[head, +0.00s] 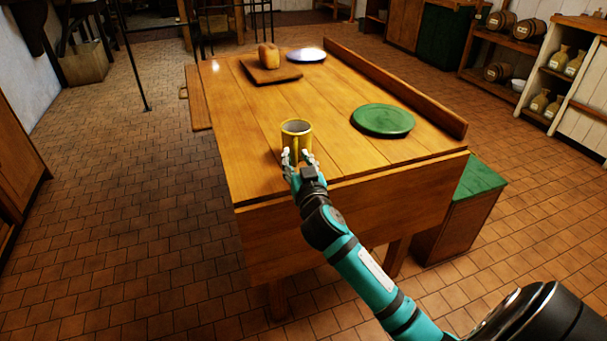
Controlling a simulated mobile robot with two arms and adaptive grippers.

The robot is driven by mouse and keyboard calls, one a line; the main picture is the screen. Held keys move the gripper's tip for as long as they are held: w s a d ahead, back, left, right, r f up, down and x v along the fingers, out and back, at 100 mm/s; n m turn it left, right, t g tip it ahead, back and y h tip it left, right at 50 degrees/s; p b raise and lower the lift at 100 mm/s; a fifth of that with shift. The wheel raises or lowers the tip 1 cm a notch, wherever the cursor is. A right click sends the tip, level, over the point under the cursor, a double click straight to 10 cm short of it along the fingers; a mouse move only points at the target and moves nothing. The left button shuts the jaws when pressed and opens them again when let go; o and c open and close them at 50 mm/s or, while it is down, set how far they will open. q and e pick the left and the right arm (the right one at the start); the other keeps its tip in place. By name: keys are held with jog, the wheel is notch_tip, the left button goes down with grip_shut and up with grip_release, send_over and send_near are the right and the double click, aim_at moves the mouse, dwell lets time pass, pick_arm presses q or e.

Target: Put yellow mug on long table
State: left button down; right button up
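The yellow mug (297,132) is upright at the near end of the long table (345,150), with its handle towards me. It appears to stand on the tabletop, but its base is partly hidden by my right gripper. My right gripper (299,157) is at the mug's near side. Its two fingers are apart, one on each side of the handle, with a visible gap between them. My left gripper is not in view.
A green plate (383,120) lies to the right of the mug. Farther back are a cutting board (262,77) with a bread loaf (268,56) and a blue-white plate (306,55). A raised ledge (400,88) runs along the table's right side. A green-topped bench (480,180) stands at right.

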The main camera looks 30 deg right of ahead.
jog(key=v, duration=0.8)
jog(key=s+a+f+n+g+y, duration=0.1)
jog(key=s+a+f+g, duration=0.15)
jog(key=f, duration=0.65)
jog(key=s+a+f+n+g+y, duration=0.1)
jog(key=s+f+g, duration=0.2)
jog(key=f, duration=0.7)
jog(key=s+a+f+n+g+y, duration=0.1)
jog(key=s+a+f+g+y, duration=0.15)
jog(key=f, duration=0.65)
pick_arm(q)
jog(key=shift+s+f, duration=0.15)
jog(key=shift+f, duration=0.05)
pick_arm(e)
jog(key=s+a+f+n+g+y, duration=0.1)
jog(key=s+a+f+g, duration=0.2)
jog(key=s+f, duration=0.5)
jog(key=s+a+f+n+g+y, duration=0.1)
jog(key=s+a+f+n+g, duration=0.1)
jog(key=s+f, duration=0.6)
jog(key=shift+s+a+f+g, duration=0.2)
jog(key=shift+s+a+g, duration=0.55)
jog(key=shift+s, duration=0.2)
